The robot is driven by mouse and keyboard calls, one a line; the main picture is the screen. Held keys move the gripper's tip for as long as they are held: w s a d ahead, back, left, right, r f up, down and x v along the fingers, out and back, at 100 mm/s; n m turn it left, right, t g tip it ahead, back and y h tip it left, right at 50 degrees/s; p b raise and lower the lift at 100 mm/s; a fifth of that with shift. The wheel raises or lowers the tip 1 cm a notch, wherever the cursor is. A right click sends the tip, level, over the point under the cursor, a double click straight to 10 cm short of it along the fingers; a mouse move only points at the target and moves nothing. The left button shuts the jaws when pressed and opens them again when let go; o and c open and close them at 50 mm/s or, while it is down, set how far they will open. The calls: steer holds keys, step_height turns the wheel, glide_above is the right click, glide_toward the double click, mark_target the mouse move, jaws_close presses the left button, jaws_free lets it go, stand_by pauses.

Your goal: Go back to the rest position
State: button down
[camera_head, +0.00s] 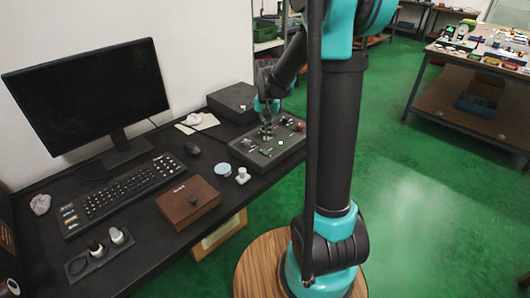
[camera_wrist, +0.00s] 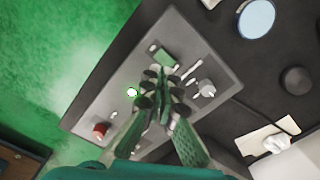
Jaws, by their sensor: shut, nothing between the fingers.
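My gripper (camera_head: 267,131) is over the grey control panel (camera_head: 268,156) at the right end of the black desk. In the wrist view my gripper (camera_wrist: 163,95) has its fingers together with nothing seen between them, pointing down at the panel (camera_wrist: 205,60). The fingers cover the middle of the panel. A lit green button (camera_wrist: 132,92), a red knob (camera_wrist: 101,130), a grey knob (camera_wrist: 207,88) and a small green display (camera_wrist: 162,55) show around them. I cannot tell whether the fingertips touch the panel.
A monitor (camera_head: 90,95), keyboard (camera_head: 120,190), brown box (camera_head: 188,201), round blue-topped disc (camera_head: 222,169), white knob piece (camera_head: 243,175) and mouse (camera_head: 192,149) are on the desk. A black box (camera_head: 232,102) stands behind the panel. Green floor (camera_head: 400,200) is open at right.

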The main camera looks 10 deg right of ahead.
stand_by(0.4)
steer(key=s+d+f+n+t, duration=0.2)
steer(key=s, duration=0.9)
steer(key=s+d+f+n+t, duration=0.2)
steer(key=s, duration=0.9)
steer(key=shift+f+n, duration=0.2)
steer(key=shift+n, duration=0.2)
